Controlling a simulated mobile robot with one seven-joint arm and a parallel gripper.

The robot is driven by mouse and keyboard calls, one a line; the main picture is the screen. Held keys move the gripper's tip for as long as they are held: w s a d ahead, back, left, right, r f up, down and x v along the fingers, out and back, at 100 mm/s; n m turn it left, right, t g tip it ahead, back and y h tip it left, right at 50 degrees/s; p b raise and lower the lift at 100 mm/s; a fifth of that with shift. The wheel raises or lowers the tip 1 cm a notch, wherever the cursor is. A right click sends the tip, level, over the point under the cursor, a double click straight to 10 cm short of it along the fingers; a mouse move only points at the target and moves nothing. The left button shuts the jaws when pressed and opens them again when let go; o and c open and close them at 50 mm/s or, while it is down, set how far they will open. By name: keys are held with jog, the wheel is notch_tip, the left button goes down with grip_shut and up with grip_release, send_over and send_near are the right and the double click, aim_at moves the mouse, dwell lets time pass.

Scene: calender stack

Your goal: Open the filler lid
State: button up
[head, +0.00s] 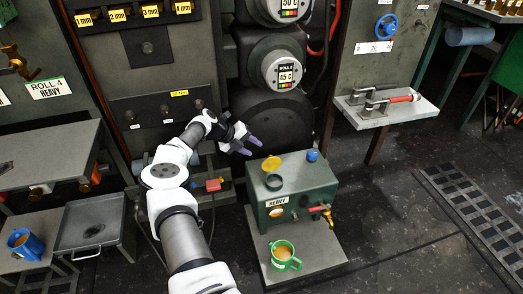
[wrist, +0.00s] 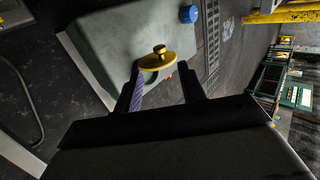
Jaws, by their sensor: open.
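The filler lid is a yellow disc (head: 271,163) on top of the green box marked HEAVY (head: 318,196). It shows behind a dark round filler neck (head: 273,183), whose top is uncovered, so the lid looks swung up. In the wrist view the lid (wrist: 155,62) has a small knob and shows just beyond the fingertips, between them in the picture. My gripper (head: 249,146) is open and empty, behind and left of the lid, apart from it. Its two purple fingers also show in the wrist view (wrist: 162,88). The neck is not visible there.
A blue cap (head: 312,155) stands on the box's back right corner. Machine rolls (head: 283,70) rise behind. Floor to the right is clear.

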jog(key=shift+v, duration=1.45)
